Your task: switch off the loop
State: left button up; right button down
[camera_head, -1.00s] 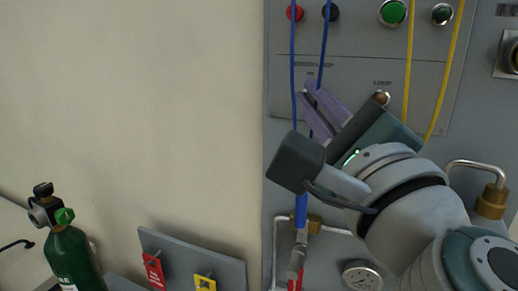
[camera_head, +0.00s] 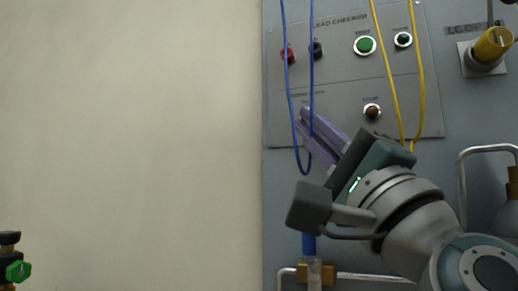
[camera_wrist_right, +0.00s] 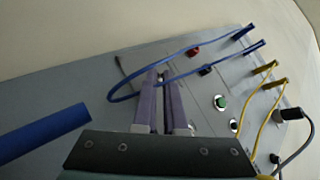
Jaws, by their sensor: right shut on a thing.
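The grey panel (camera_head: 345,80) marked LEAD CHECKER is on the wall unit, with a brown lamp or button (camera_head: 372,111) under a small label. My right gripper (camera_head: 305,122), with purple fingers, reaches the panel's lower left, just below another small label. In the right wrist view the fingertips (camera_wrist_right: 160,78) are close together at the panel, shut on a small part, perhaps a switch lever, mostly hidden between them. I cannot tell which way it points. A yellow handle (camera_head: 493,45) by a LOOP label is at the top right. My left gripper is out of view.
Blue leads (camera_head: 287,75) hang close around the right fingers, and yellow leads (camera_head: 416,80) hang to their right. A red socket (camera_head: 288,53), a black socket (camera_head: 317,49) and a green button (camera_head: 365,45) are above. A metal pipe (camera_head: 461,185) runs at right. The left wall is bare.

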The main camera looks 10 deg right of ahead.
dwell(0.3)
jog(key=c, duration=1)
grip_release()
jog(key=shift+f, duration=0.1)
jog(key=b+v, duration=0.4)
jog(key=v, duration=0.5)
jog(key=shift+s+d+f, duration=0.1)
jog(key=shift+s+f, duration=0.05)
jog(key=shift+s, duration=0.25)
